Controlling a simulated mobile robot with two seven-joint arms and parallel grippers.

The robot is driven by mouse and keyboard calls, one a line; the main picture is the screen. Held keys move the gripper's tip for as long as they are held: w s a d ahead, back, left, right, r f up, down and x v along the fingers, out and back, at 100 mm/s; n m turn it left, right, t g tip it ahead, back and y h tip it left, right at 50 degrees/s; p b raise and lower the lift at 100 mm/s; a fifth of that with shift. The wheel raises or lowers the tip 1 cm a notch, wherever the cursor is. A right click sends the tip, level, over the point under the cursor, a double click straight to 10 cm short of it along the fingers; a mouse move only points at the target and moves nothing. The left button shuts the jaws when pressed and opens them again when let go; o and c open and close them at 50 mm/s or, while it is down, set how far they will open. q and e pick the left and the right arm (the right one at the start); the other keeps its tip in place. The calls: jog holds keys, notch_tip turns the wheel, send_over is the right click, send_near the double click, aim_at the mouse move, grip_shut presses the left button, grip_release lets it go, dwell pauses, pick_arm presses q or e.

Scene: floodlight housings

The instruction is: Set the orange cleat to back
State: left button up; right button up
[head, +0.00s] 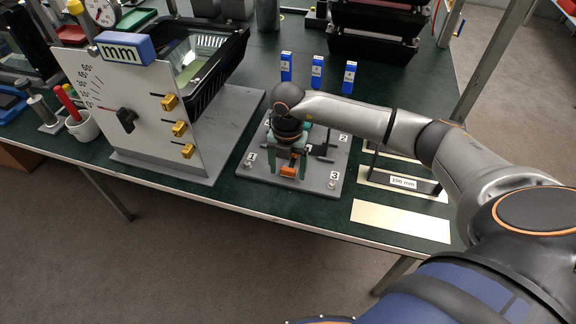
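The small orange cleat (289,171) sits near the front edge of a grey plate (315,183) on the green table. My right gripper (289,166) reaches over the plate from the right and points down at the cleat. Its teal fingers stand apart, one on each side of the cleat, with what looks like a gap to it. The gripper and wrist hide the plate's middle and the area behind the cleat. My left gripper is not in view.
Number labels and a dark T-shaped handle (323,150) are on the plate. A white dial panel (130,112) with yellow clips stands left. Several blue boxes (317,72) stand behind. A labelled dark bar (403,182) and a pale strip (400,220) lie right.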

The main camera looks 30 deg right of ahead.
aim_at(288, 170)
jog(key=shift+r, duration=0.1)
notch_tip(288, 170, up, 12)
jog(key=shift+r, duration=0.2)
dwell(0.4)
dwell(0.4)
